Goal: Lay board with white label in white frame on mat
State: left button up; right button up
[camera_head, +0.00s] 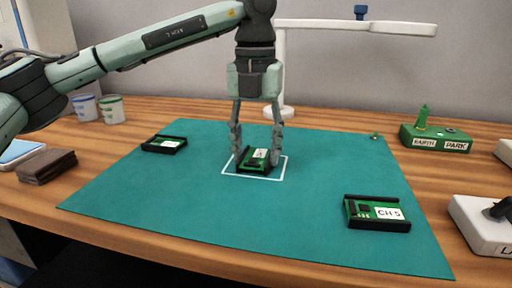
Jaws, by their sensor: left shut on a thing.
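My left gripper (256,152) points down over the middle of the teal mat (240,220), shut on a green board (255,161) with a white label. The board lies inside the white frame (236,175) drawn on the mat, or just above it; I cannot tell whether it touches the mat. Another green board (165,144) with a white label lies at the mat's left. A third board (375,213), with a white label reading "CH 5", lies at the right front of the mat. My right gripper is not in view.
A green box (435,139) with "EARTH" and "PARK" labels stands at the back right. A white device (484,226) sits at the right edge. A white lamp (282,70) stands behind the mat. Cups (111,109) and a brown stack (47,165) are at the left. The mat's front is clear.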

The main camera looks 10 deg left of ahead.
aim_at(256, 155)
pick_arm(q)
jog(key=shift+f, duration=0.15)
jog(key=o, duration=1.1)
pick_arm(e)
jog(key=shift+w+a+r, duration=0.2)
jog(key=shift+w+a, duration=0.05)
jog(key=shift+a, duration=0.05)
pick_arm(q)
jog(key=shift+r, duration=0.3)
notch_tip(256, 155, up, 12)
jog(key=p, duration=0.1)
jog(key=shift+f, duration=0.15)
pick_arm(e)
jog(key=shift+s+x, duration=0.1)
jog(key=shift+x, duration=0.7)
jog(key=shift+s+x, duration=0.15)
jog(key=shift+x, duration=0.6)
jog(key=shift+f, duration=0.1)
